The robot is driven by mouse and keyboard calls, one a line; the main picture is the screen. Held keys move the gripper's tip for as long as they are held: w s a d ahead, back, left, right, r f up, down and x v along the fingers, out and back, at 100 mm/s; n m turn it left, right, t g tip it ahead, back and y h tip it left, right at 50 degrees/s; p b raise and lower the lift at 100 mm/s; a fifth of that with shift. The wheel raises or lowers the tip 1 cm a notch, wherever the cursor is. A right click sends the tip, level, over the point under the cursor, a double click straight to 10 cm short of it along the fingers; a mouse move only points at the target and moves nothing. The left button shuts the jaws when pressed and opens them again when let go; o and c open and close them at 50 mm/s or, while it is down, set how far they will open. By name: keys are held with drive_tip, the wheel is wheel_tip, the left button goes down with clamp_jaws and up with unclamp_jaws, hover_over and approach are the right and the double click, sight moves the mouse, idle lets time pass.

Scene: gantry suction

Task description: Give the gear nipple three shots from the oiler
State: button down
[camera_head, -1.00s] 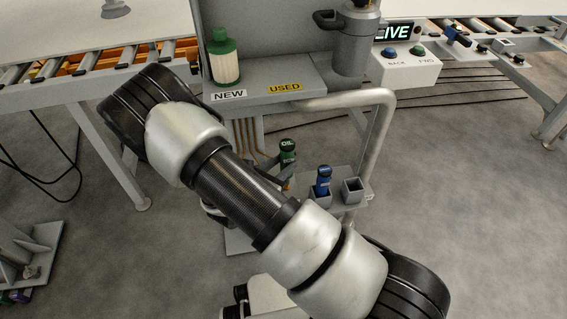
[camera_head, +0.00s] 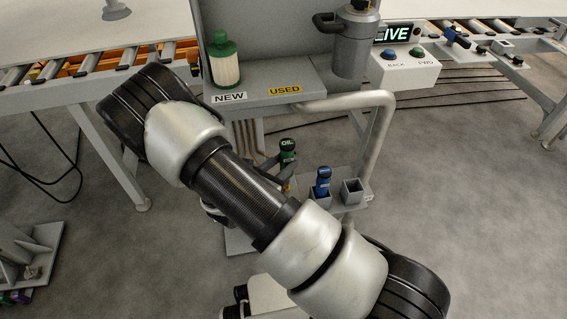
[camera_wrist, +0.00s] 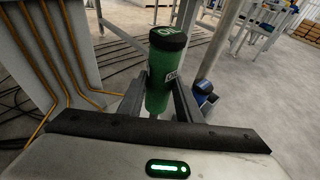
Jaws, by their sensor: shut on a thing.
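The oiler (camera_head: 287,147) is a green cylinder with a black cap marked OIL. It also stands in the middle of the wrist view (camera_wrist: 160,62), leaning slightly there. My gripper (camera_wrist: 158,96) is shut on it, with one dark finger on each side of its body. I cannot tell whether the oiler's bottom is clear of the holder. I cannot make out the gear nipple in either view.
A blue bottle (camera_head: 322,181) stands in the grey holder, beside an empty square socket (camera_head: 351,190). Above are a shelf marked NEW and USED (camera_head: 262,95), a green-capped filter (camera_head: 224,64) and a grey canister (camera_head: 352,45). A bent pipe rail (camera_head: 385,125) is close by. Brown pipes (camera_wrist: 60,60) run left of the oiler.

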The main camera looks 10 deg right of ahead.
drive_tip(key=shift+f+b, duration=0.5)
drive_tip(key=shift+f, duration=0.1)
drive_tip(key=shift+r, duration=0.1)
idle(0.3)
drive_tip(key=shift+r+p, duration=0.5)
drive_tip(key=shift+r, duration=0.1)
